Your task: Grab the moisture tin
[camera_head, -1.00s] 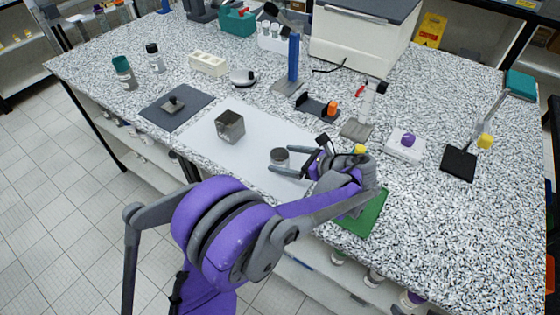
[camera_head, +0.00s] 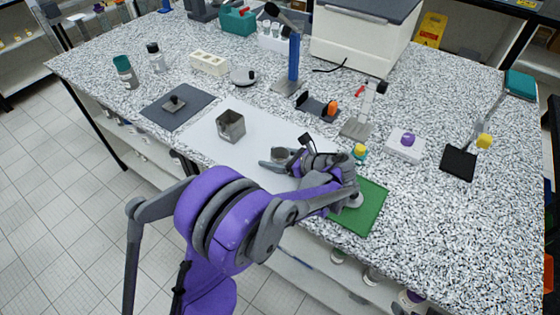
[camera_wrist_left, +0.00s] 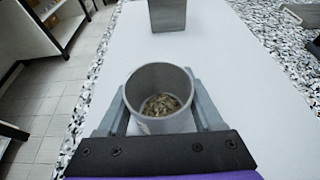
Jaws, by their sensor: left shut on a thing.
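The moisture tin (camera_head: 280,153) is a small open grey cylinder on the white sheet (camera_head: 262,180). In the left wrist view the tin (camera_wrist_left: 160,98) holds brownish grainy material and stands upright between the two fingers. My left gripper (camera_head: 281,160) is shut on the tin, with one finger on each side of it. In the head view the fingers and wrist hide part of the tin. I cannot tell whether it is off the sheet. My right gripper is not in view.
An open square metal box (camera_head: 231,126) stands on the sheet beyond the tin. A dark mat (camera_head: 190,112) with a small weight lies to the left. A green mat (camera_head: 362,210) lies under my left wrist. A yellow-capped bottle (camera_head: 360,152) stands close to the wrist's right.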

